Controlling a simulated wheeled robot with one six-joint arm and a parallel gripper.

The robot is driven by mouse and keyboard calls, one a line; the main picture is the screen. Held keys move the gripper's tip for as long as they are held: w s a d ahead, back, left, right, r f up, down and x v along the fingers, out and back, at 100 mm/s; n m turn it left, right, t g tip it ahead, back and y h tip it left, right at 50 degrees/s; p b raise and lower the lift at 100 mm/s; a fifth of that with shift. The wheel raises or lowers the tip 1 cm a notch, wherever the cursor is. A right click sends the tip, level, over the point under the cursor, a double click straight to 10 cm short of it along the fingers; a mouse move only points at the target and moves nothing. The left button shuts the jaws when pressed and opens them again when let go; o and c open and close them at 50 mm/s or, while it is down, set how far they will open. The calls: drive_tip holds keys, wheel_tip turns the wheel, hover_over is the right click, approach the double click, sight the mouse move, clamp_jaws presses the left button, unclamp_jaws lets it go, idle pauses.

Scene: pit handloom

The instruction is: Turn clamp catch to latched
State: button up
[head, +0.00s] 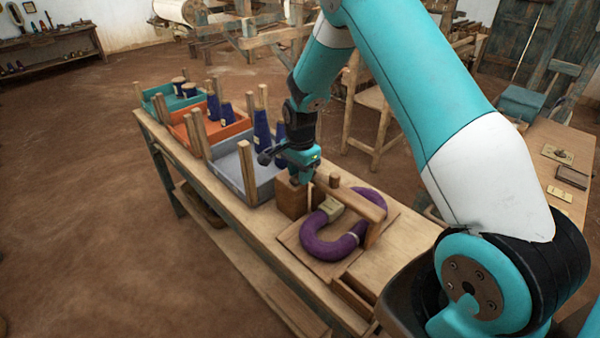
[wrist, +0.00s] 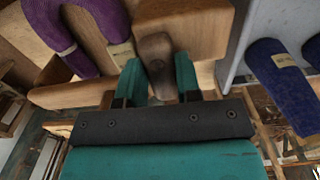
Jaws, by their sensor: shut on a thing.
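The wooden clamp stands on the bench, with a square block (head: 291,200) and a long bar (head: 362,206) running right from it. A dark brown rounded wooden piece (wrist: 156,56), which looks like the clamp catch, shows in the wrist view. My gripper (head: 305,181) is at the block end of the clamp. In the wrist view its teal fingers (wrist: 161,82) are shut on the catch, one on each side. In the head view the gripper hides the catch, so its angle is unclear there. A purple yarn hank (head: 328,246) with a pale label lies under the bar.
A grey tray (head: 228,177), an orange tray (head: 181,132) and a teal tray (head: 152,103) with blue cones stand left along the bench. The grey tray and blue cones (wrist: 278,80) are close to the gripper. A wooden box (head: 352,298) lies at the front end.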

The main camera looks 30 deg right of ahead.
drive_tip(key=o, duration=0.9)
wheel_tip(320, 180, up, 18)
drive_tip(key=b, duration=0.2)
drive_tip(key=shift+f+b, duration=0.25)
drive_tip(key=shift+b, duration=0.1)
